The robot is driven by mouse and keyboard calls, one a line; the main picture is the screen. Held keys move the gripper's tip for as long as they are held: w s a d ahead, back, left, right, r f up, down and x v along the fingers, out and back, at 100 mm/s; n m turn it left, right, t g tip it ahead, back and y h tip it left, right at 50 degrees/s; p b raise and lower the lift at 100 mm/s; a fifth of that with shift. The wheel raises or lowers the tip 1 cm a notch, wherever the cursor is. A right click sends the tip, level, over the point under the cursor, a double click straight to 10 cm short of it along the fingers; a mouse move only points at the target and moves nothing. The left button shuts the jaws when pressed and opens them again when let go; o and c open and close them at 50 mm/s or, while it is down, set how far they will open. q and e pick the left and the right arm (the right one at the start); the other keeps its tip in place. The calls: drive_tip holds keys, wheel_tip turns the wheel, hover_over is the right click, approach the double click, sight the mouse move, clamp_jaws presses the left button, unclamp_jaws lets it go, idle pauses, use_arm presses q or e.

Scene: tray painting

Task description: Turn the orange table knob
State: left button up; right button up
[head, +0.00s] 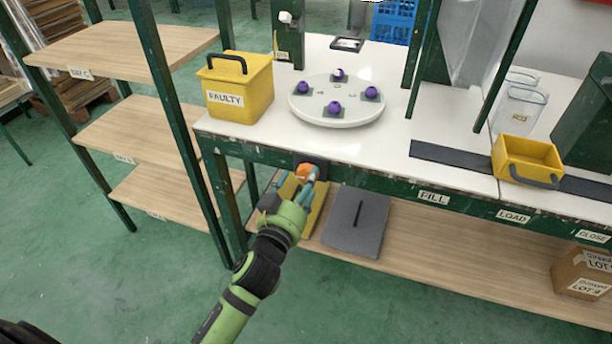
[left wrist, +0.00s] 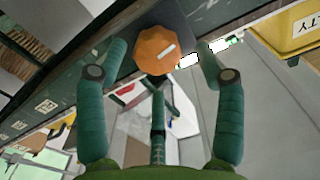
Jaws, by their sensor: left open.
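The orange table knob (head: 307,171) is on the front edge of the white-topped table, below the round turntable. My left gripper (head: 311,178) is at the knob from the front. In the left wrist view its open teal fingers (left wrist: 160,70) stand on both sides of the knob, with visible gaps. A third finger shows below the knob. My right gripper is not in view.
A white turntable (head: 337,113) holds several purple balls on dark pads. A yellow FAULTY box (head: 238,88) stands to its left, and a yellow bin (head: 527,158) at right. A grey panel (head: 357,222) lies on the lower shelf. Green posts flank the table.

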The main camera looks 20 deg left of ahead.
sight(306, 176)
use_arm(q)
drive_tip(key=shift+w+d, duration=0.1)
drive_tip(key=shift+w, duration=1.45)
